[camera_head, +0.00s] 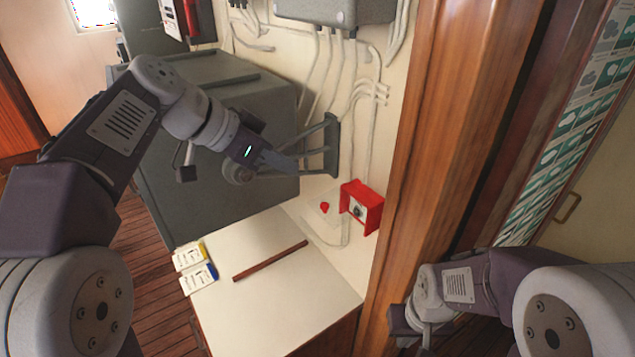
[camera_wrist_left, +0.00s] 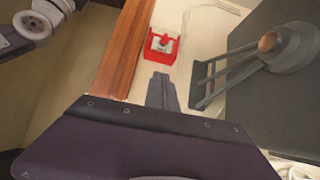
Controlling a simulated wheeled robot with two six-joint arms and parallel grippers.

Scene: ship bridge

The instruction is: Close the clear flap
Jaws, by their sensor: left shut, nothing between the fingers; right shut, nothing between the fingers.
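A red box (camera_head: 375,209) with a round dark-centred part on its face is mounted on the cream wall above the white counter. A red knob (camera_head: 324,207) shows beside it, over a faint see-through panel (camera_head: 328,222) that looks like the clear flap, standing open. In the left wrist view the red box (camera_wrist_left: 153,54) is beyond my fingertips; the flap's edges are too faint to place there. My left gripper (camera_head: 294,163) is shut and empty, up and left of the box, apart from it. My right gripper (camera_head: 401,322) is low at the right, shut, its fingertips hardly visible.
A dark grey bracket with rods (camera_head: 331,146) stands close beside my left gripper, in front of a grey cabinet (camera_head: 210,100). A wooden post (camera_head: 440,130) rises right of the box. A brown bar (camera_head: 270,261) and two small cards (camera_head: 198,277) lie on the counter (camera_head: 310,300).

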